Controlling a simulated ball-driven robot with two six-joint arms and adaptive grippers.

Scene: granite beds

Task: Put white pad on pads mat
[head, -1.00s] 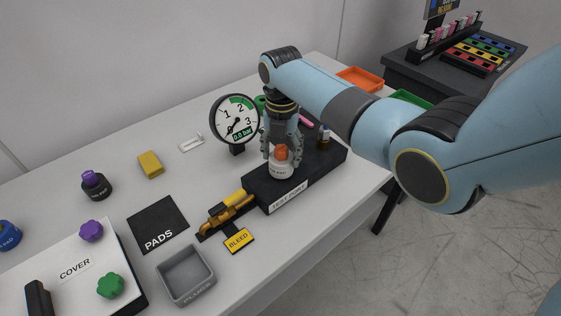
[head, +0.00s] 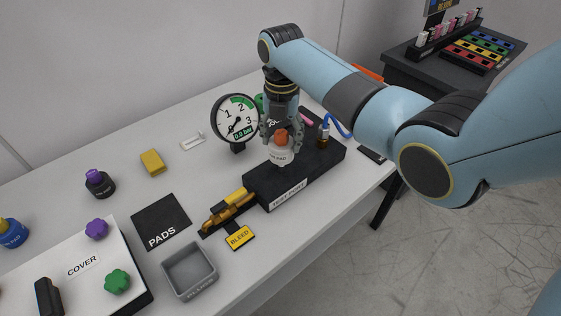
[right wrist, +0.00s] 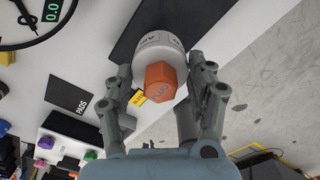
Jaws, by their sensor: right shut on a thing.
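The white pad (head: 281,154) is a round white piece with an orange hexagonal top. My right gripper (head: 281,140) is shut on it, at the black test port block (head: 310,165). In the right wrist view the pad (right wrist: 158,46) sits between the two fingers of the gripper (right wrist: 158,85). I cannot tell whether its underside touches the block. The pads mat (head: 160,215), a black square lettered PADS, lies bare on the table to the left. It also shows in the right wrist view (right wrist: 75,93). My left gripper is not in view.
A gauge (head: 235,119) stands behind the block. A grey tray (head: 189,271), a white cover (head: 80,270), a black pad (head: 99,183) and a yellow block (head: 152,162) surround the mat.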

